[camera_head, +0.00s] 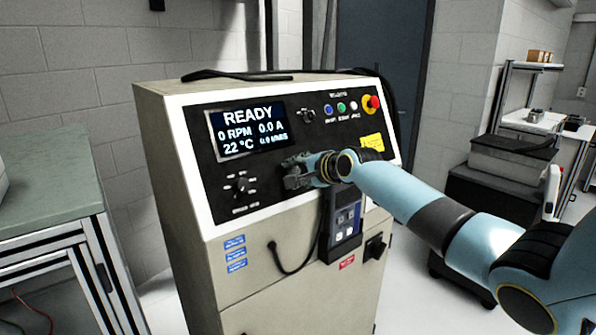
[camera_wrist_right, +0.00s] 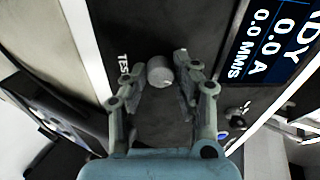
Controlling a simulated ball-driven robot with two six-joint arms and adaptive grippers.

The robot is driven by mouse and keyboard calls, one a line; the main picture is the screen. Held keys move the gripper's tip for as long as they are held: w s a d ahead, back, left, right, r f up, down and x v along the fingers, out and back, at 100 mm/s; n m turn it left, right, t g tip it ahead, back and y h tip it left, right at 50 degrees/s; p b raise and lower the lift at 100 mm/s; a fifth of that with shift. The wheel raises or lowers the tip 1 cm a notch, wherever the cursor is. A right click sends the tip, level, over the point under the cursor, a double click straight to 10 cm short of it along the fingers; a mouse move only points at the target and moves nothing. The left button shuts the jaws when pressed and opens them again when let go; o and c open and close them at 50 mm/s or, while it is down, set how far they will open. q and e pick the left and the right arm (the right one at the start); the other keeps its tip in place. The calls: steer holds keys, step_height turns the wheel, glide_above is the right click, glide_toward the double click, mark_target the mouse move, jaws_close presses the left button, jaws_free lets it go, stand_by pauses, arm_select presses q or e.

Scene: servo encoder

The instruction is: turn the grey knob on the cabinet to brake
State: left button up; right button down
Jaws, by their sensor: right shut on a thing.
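The cabinet (camera_head: 290,245) stands in the middle of the head view, with a black control panel on its sloped face. The grey knob (camera_wrist_right: 160,69) is a short round cylinder beside the word "TEST" in the right wrist view. My right gripper (camera_wrist_right: 162,78) has a finger on each side of it and is shut on it. In the head view the right gripper (camera_head: 291,173) is at the panel below the display and hides the knob. Which setting the knob points to cannot be seen. My left gripper is not in view.
The display (camera_head: 252,130) reads READY. A black selector knob (camera_head: 240,185) is left of my gripper. A red stop button (camera_head: 373,102) and small coloured buttons are at upper right. A handheld pendant (camera_head: 341,222) with a cable hangs below. A workbench (camera_head: 45,195) stands at left.

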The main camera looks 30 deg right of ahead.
stand_by(0.5)
steer(key=c, duration=1)
jaws_free()
steer(key=shift+d, duration=0.1)
steer(key=v, duration=1.2)
